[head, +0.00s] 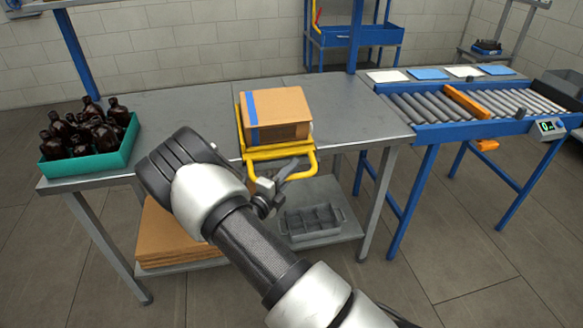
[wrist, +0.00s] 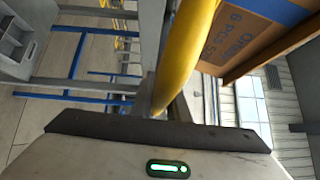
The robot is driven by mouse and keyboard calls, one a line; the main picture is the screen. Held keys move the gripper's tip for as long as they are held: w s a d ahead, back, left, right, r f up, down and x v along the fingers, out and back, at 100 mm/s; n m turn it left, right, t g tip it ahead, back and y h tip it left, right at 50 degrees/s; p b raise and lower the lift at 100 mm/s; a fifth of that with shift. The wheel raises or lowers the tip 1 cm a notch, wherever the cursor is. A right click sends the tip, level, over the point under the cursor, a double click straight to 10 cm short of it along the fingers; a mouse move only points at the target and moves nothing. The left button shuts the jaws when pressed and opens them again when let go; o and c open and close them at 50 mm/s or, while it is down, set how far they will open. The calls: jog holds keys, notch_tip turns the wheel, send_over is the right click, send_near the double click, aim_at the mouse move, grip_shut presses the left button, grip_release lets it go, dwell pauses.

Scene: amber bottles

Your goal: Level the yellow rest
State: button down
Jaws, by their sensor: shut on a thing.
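The yellow rest (head: 283,151) is a tubular frame at the front edge of the grey table, with a loop sticking out past that edge. A cardboard box (head: 280,106) with a blue stripe sits on it; how level the rest lies is hard to tell. My gripper (head: 284,179) is at the front of this loop, shut on its yellow bar. In the wrist view the yellow bar (wrist: 185,55) runs down between the fingers of my gripper (wrist: 168,106), and the printed side of the box (wrist: 238,35) is close by. The fingertips are partly hidden.
A teal crate (head: 110,164) of amber bottles (head: 78,133) stands at the table's left end. A roller conveyor (head: 460,105) with an orange bar adjoins on the right. Flat cardboard (head: 165,235) and a grey divided tray (head: 312,221) lie on the lower shelf. The table's middle (head: 175,105) is clear.

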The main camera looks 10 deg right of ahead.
jog(key=r+p, duration=0.1)
jog(key=p, duration=0.1)
jog(key=r+n+p, duration=0.1)
jog(key=p, duration=0.1)
jog(key=shift+s+g+y, duration=0.2)
jog(key=shift+g+y, duration=0.2)
jog(key=shift+f, duration=0.15)
jog(key=c, duration=1.7)
grip_release()
jog(key=p+v, duration=0.1)
jog(key=v, duration=1.6)
jog(key=shift+s+a, duration=0.15)
jog(key=shift+a, duration=0.05)
